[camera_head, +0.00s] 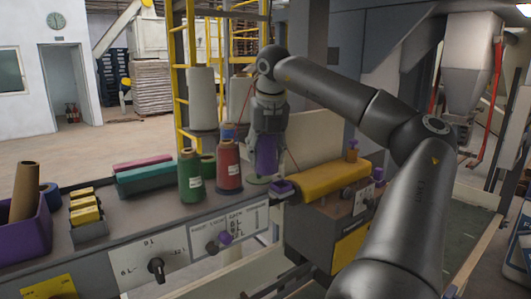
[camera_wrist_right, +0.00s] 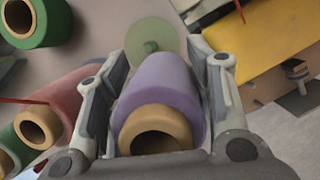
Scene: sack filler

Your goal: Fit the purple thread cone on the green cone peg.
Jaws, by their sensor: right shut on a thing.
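The purple thread cone (camera_head: 266,157) is held upright between the fingers of my right gripper (camera_head: 268,150). In the right wrist view, the purple cone (camera_wrist_right: 165,88) fills the space between the fingers, its brown core end facing the camera. The green cone peg (camera_wrist_right: 150,47) stands on a pale green disc just beyond the cone's far edge, its tip in sight and not inside the cone. In the head view the green disc (camera_head: 258,181) shows just below the cone. Whether the cone touches the peg cannot be told. My left gripper is out of view.
A red cone (camera_head: 229,168) and a green cone (camera_head: 191,178) stand close left of the purple one. A purple bin (camera_head: 27,232) stands at the far left.

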